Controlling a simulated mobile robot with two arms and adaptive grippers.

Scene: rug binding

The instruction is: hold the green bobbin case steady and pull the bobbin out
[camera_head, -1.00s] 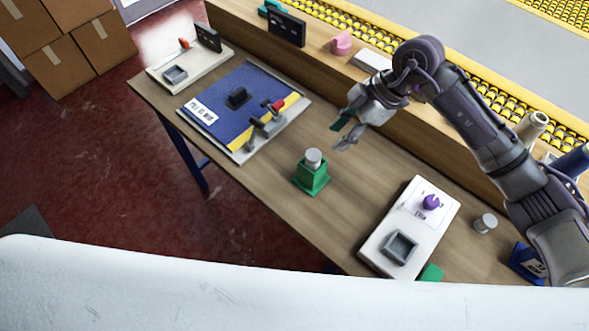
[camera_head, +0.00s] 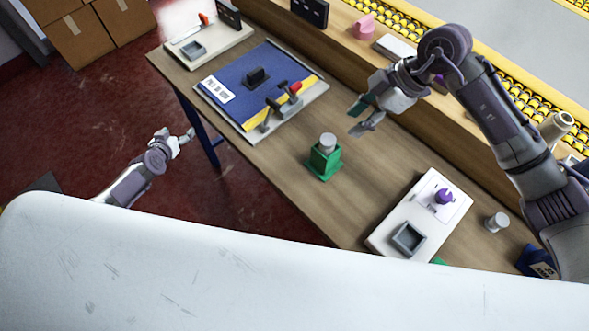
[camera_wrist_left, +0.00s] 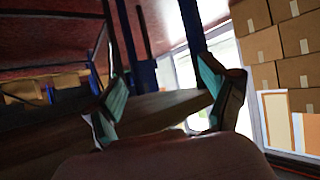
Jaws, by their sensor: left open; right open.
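The green bobbin case (camera_head: 324,164) stands upright on the wooden table, near its front edge. The grey bobbin (camera_head: 327,142) sits in its top and sticks up above it. My right gripper (camera_head: 358,118) is open and empty, above the table behind and to the right of the case, not touching it. My left gripper (camera_head: 188,135) is off the table's front side, over the red floor, well left of the case. In the left wrist view its two fingers (camera_wrist_left: 163,112) are spread apart with nothing between them.
A blue rug piece (camera_head: 235,84) in a clamp fixture lies left of the case. A white panel with a purple knob (camera_head: 444,196) lies to the right, with a grey spool (camera_head: 497,222) beyond it. A raised ledge and a yellow roller strip run behind. Table around the case is clear.

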